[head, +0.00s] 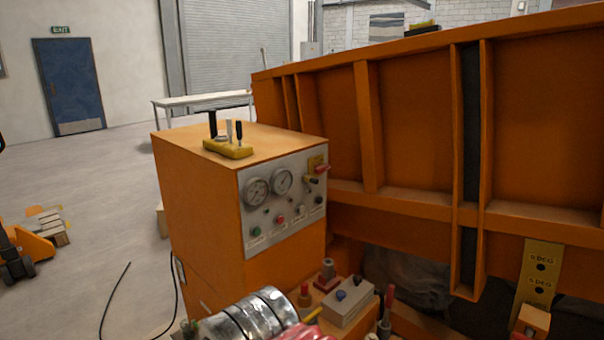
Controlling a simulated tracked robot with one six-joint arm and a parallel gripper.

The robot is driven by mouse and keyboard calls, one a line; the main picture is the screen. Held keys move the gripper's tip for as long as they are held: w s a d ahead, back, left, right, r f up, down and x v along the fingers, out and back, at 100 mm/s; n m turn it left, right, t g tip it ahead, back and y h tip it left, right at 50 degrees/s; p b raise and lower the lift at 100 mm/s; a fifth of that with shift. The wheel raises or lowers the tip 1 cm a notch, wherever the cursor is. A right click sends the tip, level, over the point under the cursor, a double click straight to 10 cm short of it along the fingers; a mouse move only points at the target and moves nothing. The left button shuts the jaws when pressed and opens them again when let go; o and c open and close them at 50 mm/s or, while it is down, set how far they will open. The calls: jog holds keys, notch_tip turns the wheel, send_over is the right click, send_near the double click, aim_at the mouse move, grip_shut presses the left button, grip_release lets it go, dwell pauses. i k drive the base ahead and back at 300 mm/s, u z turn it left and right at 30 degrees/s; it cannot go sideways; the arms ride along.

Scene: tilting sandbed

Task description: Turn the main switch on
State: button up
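The orange control cabinet (195,190) stands left of the big orange sandbed. Its grey front panel (287,232) faces right and toward me. A red handle (322,170) on a yellow plate (314,162) sits at the panel's upper right corner and looks like the main switch. The handle seems to lie roughly sideways, but it is too small to tell its setting. A small dark and yellow part (311,180) is just below it. No label can be read.
The panel also has two round gauges (256,192), a green button (257,231) and a red button (280,219). Levers on a yellow base (228,149) stand on the cabinet top. The sandbed wall (420,120) closes the right side. Floor (90,200) is open at left.

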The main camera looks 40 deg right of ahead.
aim_at(318, 169)
jog(key=u, duration=1)
jog(key=k, duration=1.15)
jog(key=z, duration=1.55)
jog(key=i, duration=0.45)
